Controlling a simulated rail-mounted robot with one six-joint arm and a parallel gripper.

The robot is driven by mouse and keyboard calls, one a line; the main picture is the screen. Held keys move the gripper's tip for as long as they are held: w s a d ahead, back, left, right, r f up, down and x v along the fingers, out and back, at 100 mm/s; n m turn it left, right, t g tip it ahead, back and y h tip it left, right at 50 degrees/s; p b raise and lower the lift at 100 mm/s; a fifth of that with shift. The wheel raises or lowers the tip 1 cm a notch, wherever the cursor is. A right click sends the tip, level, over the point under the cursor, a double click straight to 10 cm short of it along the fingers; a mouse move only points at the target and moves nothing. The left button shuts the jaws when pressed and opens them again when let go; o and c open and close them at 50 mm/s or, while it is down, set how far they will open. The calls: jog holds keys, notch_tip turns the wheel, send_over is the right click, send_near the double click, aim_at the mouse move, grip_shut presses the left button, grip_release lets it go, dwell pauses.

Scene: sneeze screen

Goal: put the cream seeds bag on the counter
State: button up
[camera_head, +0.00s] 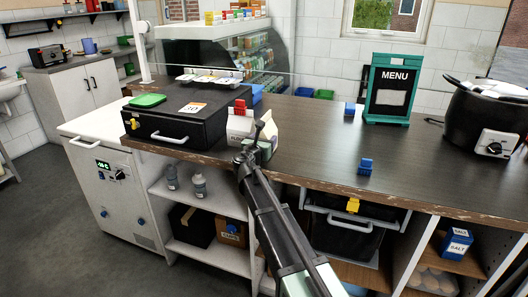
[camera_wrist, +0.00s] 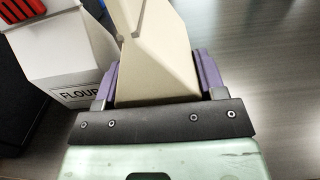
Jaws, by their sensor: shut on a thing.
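The cream seeds bag (camera_wrist: 150,55) is a pale cream, gable-topped pack between the purple fingers of my gripper (camera_wrist: 158,85) in the wrist view. My gripper is shut on it; no label on it shows. In the head view my gripper (camera_head: 258,148) is over the front part of the dark counter (camera_head: 315,130), and the bag (camera_head: 269,130) shows partly behind it. I cannot tell whether the bag's base touches the counter.
A white flour pack (camera_head: 239,125) with a red clip stands close on the left of the bag; it also shows in the wrist view (camera_wrist: 65,50). A black case (camera_head: 175,122) lies further left. A blue clip (camera_head: 366,166) and menu board (camera_head: 390,90) are right. Counter between is clear.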

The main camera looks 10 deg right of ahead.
jog(key=shift+f, duration=0.35)
jog(key=o, duration=1.2)
